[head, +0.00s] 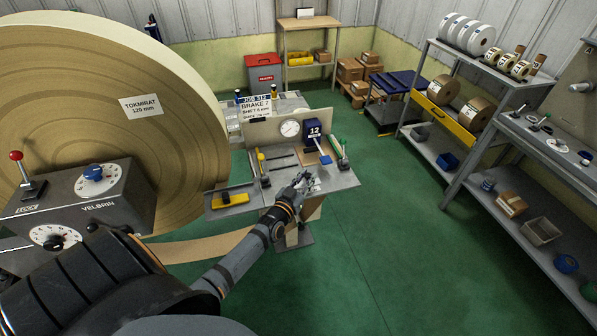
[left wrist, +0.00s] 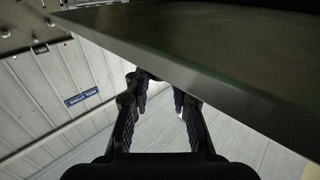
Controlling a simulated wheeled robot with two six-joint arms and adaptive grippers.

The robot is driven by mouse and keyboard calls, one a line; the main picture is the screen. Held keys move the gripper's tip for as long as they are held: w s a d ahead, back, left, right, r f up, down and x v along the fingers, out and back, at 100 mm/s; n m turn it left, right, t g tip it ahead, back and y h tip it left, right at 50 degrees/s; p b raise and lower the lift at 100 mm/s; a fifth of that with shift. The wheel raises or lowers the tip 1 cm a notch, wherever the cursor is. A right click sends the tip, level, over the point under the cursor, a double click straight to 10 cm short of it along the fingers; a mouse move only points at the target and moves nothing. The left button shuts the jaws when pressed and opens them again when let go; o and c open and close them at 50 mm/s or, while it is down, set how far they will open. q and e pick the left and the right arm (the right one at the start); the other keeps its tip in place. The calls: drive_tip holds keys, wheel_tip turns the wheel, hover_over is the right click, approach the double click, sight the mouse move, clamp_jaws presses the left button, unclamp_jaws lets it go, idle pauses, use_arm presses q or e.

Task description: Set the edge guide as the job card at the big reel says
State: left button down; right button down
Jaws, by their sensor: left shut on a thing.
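The job card (head: 256,107) stands above the small steel work table (head: 230,208) beside the big reel (head: 90,100). It reads JOB 312, BRAKE 7 and SHIFT 6 mm; a guide line below is too small to read surely. My left gripper (head: 304,183) is at the table's front edge, shut on a small part that its fingers mostly hide. Which fitting is the edge guide I cannot tell. My right gripper is out of view.
The table carries a round dial (head: 290,128), a blue box (head: 312,131) marked 12, a green-handled post (head: 343,155) and a yellow block (head: 232,198). A control box (head: 85,200) with a blue knob stands at left. Green floor at right is clear before the shelves (head: 445,165).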

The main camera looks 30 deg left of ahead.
use_arm(q)
drive_tip(key=shift+a, duration=0.1)
drive_tip(key=shift+w+d, duration=0.15)
drive_tip(key=shift+d, duration=0.05)
drive_tip(key=c, duration=1.5)
unclamp_jaws()
drive_tip(key=shift+w+d, duration=0.1)
drive_tip(key=o, duration=0.3)
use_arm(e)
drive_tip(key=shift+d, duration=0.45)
use_arm(q)
drive_tip(key=shift+s, duration=0.2)
drive_tip(key=s, duration=1.2)
drive_tip(key=shift+d, duration=0.35)
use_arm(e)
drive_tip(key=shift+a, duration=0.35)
